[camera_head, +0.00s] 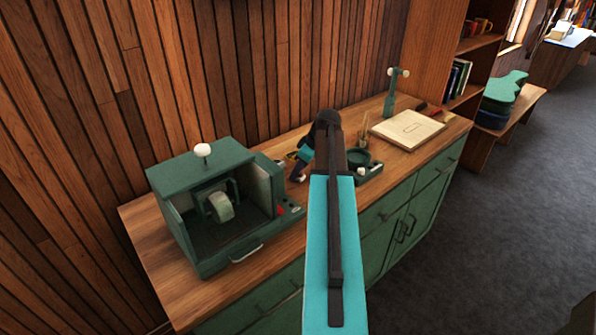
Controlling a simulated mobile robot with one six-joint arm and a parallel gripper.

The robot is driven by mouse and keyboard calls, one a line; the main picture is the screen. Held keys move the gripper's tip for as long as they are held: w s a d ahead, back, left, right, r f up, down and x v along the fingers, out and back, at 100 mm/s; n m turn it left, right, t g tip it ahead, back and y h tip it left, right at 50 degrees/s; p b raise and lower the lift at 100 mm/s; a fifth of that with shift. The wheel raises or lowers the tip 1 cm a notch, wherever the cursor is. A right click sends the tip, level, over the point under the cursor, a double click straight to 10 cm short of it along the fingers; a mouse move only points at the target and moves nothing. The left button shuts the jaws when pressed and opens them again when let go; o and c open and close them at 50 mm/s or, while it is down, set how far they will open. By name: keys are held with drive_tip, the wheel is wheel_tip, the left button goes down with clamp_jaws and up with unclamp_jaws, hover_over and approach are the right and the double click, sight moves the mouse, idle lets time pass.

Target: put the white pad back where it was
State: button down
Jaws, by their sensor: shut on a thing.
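My gripper (299,169) is beyond my blue and black arm, low over the wooden counter, just right of the green box-shaped machine. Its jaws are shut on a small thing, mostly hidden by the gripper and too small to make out. I cannot tell from this view whether it is the white pad. A cream wheel (220,207) sits inside the open-fronted green machine (203,166). A green round dish (371,162) with a small pale piece (362,171) by it stands right of my arm, partly hidden by it.
The wooden counter (165,279) runs along a plank wall. A pale board (408,130) and a green stand with a white head (391,95) are at its far end. A cup of sticks (363,136) stands behind the dish. Shelves and a bench (521,115) lie beyond. The grey floor at right is clear.

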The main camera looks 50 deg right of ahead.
drive_tip(key=shift+f, duration=0.15)
drive_tip(key=c, duration=1.4)
unclamp_jaws()
drive_tip(key=shift+o, duration=0.2)
drive_tip(key=shift+r, duration=0.25)
drive_tip(key=b+v, duration=0.2)
drive_tip(key=v, duration=1)
drive_tip(key=shift+f, duration=0.15)
